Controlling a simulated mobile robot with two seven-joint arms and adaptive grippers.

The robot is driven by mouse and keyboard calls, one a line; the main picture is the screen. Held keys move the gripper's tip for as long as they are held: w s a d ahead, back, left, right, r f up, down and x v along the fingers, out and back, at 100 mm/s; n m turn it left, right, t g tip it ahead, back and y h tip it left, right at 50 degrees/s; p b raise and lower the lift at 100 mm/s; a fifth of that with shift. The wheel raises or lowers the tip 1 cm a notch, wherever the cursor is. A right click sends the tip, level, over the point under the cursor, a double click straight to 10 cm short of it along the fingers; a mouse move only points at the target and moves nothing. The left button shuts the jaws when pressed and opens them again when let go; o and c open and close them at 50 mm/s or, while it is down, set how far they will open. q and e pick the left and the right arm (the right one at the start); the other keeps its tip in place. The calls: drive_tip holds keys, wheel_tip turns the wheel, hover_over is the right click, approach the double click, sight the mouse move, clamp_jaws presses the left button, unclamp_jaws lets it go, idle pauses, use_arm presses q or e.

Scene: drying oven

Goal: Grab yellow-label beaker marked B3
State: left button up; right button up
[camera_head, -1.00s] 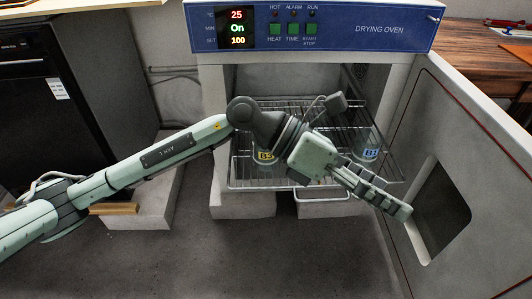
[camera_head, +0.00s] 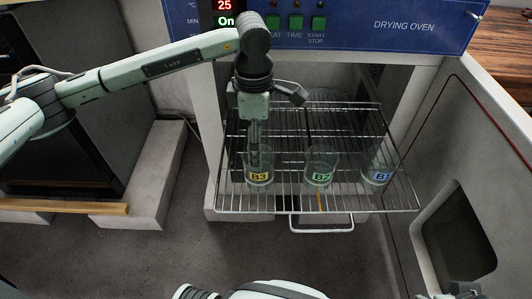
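The yellow-label beaker marked B3 (camera_head: 258,178) is clear glass and stands upright at the left of the oven's wire rack (camera_head: 290,212). My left gripper (camera_head: 256,158) points down at it from above, its fingers overlapping the beaker's rim and upper part. The fingers line up one behind the other, so I cannot tell how far apart they are or whether they touch the glass. My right gripper is not in view; a pale part of my body shows at the bottom edge.
The green-label beaker B2 (camera_head: 320,170) stands just right of B3, and the blue-label beaker B1 (camera_head: 379,172) stands farther right on the rack. The open oven door (camera_head: 440,150) bounds the right side. The oven's control panel (camera_head: 400,27) is above.

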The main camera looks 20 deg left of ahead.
use_arm(q)
wheel_tip(320, 180, down, 3)
drive_tip(key=shift+s+d+r, duration=0.1)
drive_tip(key=f, duration=0.4)
drive_tip(key=shift+d+f, duration=0.2)
drive_tip(key=shift+f, duration=0.2)
drive_tip(key=c, duration=1.3)
